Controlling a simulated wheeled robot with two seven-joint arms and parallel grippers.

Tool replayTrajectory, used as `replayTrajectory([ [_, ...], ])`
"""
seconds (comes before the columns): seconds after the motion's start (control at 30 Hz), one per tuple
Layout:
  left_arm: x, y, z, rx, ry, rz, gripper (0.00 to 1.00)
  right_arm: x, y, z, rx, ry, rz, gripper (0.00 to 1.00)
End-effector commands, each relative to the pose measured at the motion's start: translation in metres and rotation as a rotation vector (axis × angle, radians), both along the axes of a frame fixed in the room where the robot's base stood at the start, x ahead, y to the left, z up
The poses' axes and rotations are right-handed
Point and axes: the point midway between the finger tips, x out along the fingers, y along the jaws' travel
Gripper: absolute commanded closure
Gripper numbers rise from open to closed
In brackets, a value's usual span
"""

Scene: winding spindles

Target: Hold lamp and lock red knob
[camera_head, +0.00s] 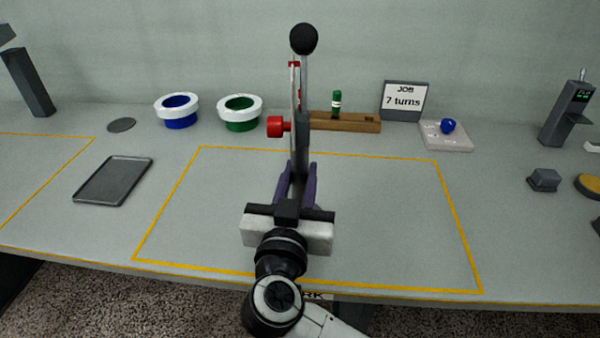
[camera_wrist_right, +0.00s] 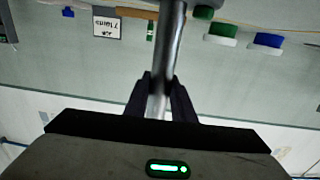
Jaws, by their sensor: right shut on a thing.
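The lamp (camera_head: 303,39) stands upright in the middle of the head view, a tall thin grey post with a black ball on top. The red knob (camera_head: 276,127) sticks out to the left side of its post, with a smaller red part higher up. My right gripper (camera_head: 298,180) is shut on the lower part of the post, reaching from the front edge of the table. In the right wrist view the grey post (camera_wrist_right: 168,45) runs between the two dark fingers (camera_wrist_right: 160,98). The gripper hides the lamp's foot. My left gripper is not in view.
Blue (camera_head: 177,111) and green (camera_head: 240,113) white-rimmed bowls stand back left, near a dark tray (camera_head: 114,181). Behind the lamp are a wooden block (camera_head: 350,123) with a green peg and a "7 turns" sign (camera_head: 405,101). The yellow-outlined area is otherwise clear.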

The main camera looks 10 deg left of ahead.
Motion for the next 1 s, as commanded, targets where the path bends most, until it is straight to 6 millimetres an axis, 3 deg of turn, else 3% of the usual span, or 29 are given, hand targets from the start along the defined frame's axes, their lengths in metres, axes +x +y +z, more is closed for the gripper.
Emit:
replayTrajectory([
  [1.0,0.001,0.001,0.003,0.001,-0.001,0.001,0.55,0.000,0.000,-0.007,0.002,-0.004,0.001,1.00],
])
